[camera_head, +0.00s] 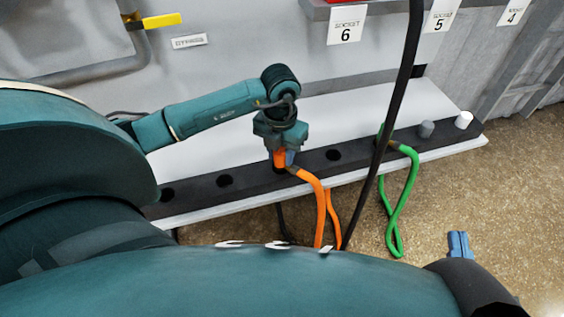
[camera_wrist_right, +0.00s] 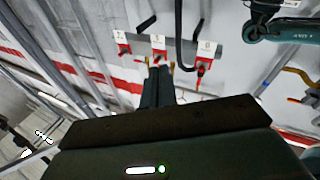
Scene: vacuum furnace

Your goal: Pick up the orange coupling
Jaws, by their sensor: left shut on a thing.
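The orange coupling (camera_head: 280,159) stands upright at the dark holder strip (camera_head: 250,178) on the white ledge, with its orange hose bending right and down. My left gripper (camera_head: 285,152) comes down over it from above and is shut on it. The coupling's upper part is hidden by the gripper, and I cannot tell whether its lower end is still in its hole. My right gripper (camera_head: 459,245) is away at the lower right over the floor; its two fingers lie together in the right wrist view (camera_wrist_right: 158,75), with nothing between them.
A green hose (camera_head: 408,190) hangs from the strip to the right, and a black cable (camera_head: 397,100) crosses in front of it. Grey and white plugs (camera_head: 463,120) stand at the strip's right end. Empty holes (camera_head: 224,181) show in the strip. Numbered socket labels (camera_head: 346,26) are above.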

